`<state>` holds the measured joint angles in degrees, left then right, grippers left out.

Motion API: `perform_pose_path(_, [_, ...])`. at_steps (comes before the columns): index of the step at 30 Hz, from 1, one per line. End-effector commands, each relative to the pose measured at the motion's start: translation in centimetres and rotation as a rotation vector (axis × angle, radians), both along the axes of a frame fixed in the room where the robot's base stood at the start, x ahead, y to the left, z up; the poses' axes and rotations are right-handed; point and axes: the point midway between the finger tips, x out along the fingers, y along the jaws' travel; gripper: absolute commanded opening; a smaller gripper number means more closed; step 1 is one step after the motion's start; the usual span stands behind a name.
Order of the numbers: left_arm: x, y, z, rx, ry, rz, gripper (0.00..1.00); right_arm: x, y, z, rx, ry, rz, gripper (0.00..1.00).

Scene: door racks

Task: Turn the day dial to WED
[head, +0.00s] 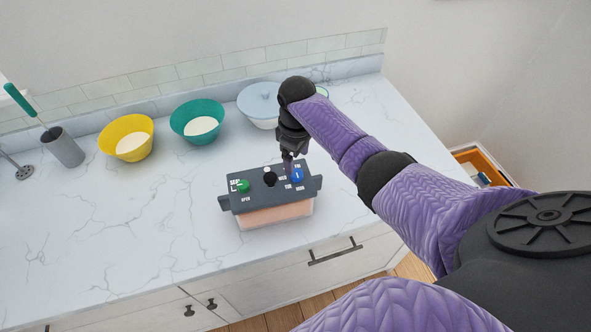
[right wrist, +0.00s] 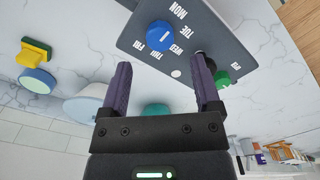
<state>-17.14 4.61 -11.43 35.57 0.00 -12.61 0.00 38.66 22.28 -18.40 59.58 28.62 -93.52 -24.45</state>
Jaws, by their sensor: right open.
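The blue day dial (head: 297,174) is on the right of a dark panel (head: 258,201) on a box on the counter. In the right wrist view the dial (right wrist: 160,35) has a white mark; MON, TUE, WED, THU and FRI are printed around it. I cannot tell which label the mark points at. My right gripper (head: 289,158) is just above and behind the dial. In the right wrist view its two purple fingers (right wrist: 158,68) are spread, with nothing between them; the dial lies beyond their tips. My left gripper is not in view.
A black knob (head: 269,179) and a green knob (head: 243,186) are left of the dial. A grey cup (head: 65,150) is far left. The counter's front left is clear.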

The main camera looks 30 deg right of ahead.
Motion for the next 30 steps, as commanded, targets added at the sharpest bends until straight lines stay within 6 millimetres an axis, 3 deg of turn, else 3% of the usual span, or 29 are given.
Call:
perform_pose_path(1, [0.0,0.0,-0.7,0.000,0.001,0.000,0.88,-0.1,0.0,-1.5,0.000,0.004,-0.002,0.81])
perform_pose_path(6, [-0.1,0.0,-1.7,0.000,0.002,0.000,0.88,0.0,0.0,-4.4,0.000,0.001,-0.001,0.81])
perform_pose_path(16, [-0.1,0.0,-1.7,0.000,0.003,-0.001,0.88,0.0,0.0,-5.0,0.000,-0.001,0.000,0.81])
perform_pose_path(27, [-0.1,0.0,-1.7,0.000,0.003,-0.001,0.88,0.0,0.0,-5.0,0.000,-0.001,0.000,0.05])
perform_pose_path(28, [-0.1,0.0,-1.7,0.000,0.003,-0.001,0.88,0.0,0.0,-5.0,0.000,-0.001,0.000,0.00])
perform_pose_path(30, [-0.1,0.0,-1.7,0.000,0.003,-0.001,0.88,0.0,0.0,-5.0,0.000,-0.001,0.000,0.00])
